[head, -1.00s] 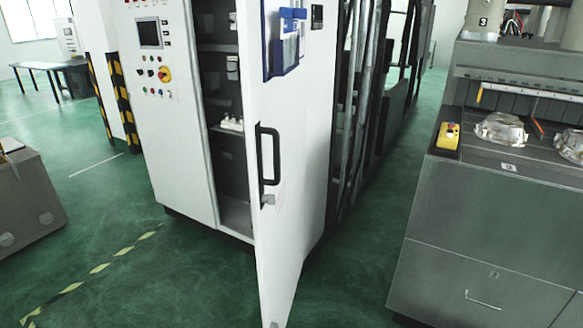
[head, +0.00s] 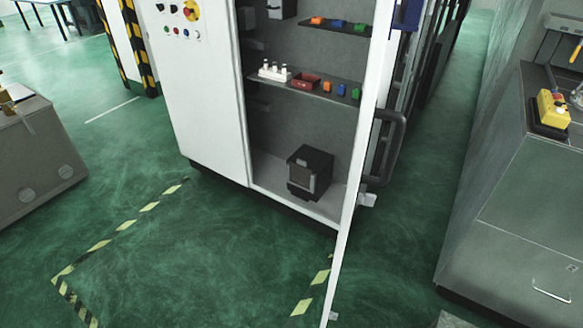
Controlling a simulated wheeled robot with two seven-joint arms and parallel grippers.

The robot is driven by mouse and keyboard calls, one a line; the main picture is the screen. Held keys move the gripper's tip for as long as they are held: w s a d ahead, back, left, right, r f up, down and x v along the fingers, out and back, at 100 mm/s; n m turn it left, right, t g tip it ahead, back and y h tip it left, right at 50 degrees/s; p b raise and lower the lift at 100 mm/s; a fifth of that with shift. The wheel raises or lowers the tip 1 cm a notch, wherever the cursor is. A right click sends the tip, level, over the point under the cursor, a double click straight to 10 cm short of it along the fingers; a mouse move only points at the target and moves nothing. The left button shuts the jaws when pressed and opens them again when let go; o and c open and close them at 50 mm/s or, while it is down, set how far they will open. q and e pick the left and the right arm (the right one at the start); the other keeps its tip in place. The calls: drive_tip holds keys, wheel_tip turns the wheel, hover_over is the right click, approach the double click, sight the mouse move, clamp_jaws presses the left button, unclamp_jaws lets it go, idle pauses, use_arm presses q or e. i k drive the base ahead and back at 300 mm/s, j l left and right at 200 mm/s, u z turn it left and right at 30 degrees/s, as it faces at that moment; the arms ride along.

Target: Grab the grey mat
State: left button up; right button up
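A small grey patch, which looks like the corner of a grey mat (head: 453,321), lies on the green floor at the bottom edge of the head view, in front of the grey metal cabinet at the right. The rest of it is cut off by the frame. Neither of my grippers is in view, so I cannot see where they are relative to it.
A white control cabinet (head: 203,110) stands in the middle, its door (head: 352,215) swung open towards me. Inside are shelves with small coloured parts and a black box (head: 310,170). A grey metal cabinet (head: 525,220) blocks the right. The taped floor (head: 190,270) at front left is clear.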

sight(301, 174)
drive_tip(key=i+j, duration=0.15)
drive_tip(key=j, duration=0.2)
drive_tip(key=i+j, duration=0.1)
drive_tip(key=j, duration=0.2)
drive_tip(key=i+j+z, duration=0.1)
drive_tip(key=j, duration=0.25)
drive_tip(key=i+j, duration=0.15)
drive_tip(key=j, duration=0.15)
drive_tip(key=i+j, duration=0.1)
drive_tip(key=j, duration=0.25)
